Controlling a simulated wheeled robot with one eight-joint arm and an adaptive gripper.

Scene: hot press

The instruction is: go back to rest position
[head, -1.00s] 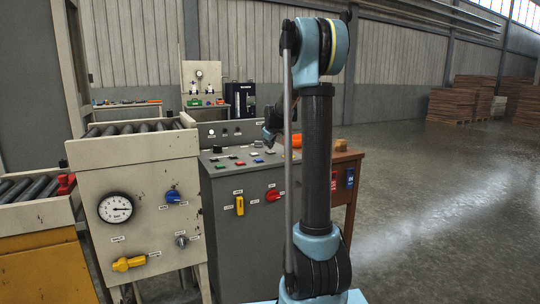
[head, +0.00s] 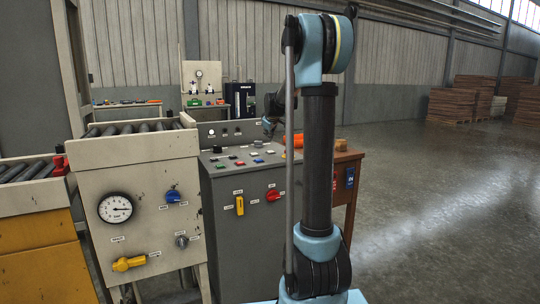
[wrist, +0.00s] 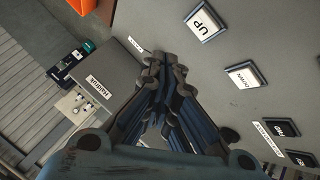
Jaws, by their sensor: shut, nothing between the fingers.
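My gripper (head: 268,128) hangs above the grey control console (head: 245,235) in the head view, partly hidden behind my own arm. In the wrist view its fingers (wrist: 165,68) are drawn together with nothing between them. Below them is the grey panel with a white UP button (wrist: 204,23) and a white DOWN button (wrist: 246,76). The fingertips look clear of the buttons, though the exact gap cannot be told.
A roller conveyor stand (head: 140,220) with a pressure gauge (head: 116,208) stands left of the console. A yellow-sided roller table (head: 35,270) is at far left. A brown wooden table (head: 346,156) is behind my arm. Open floor (head: 440,220) lies to the right.

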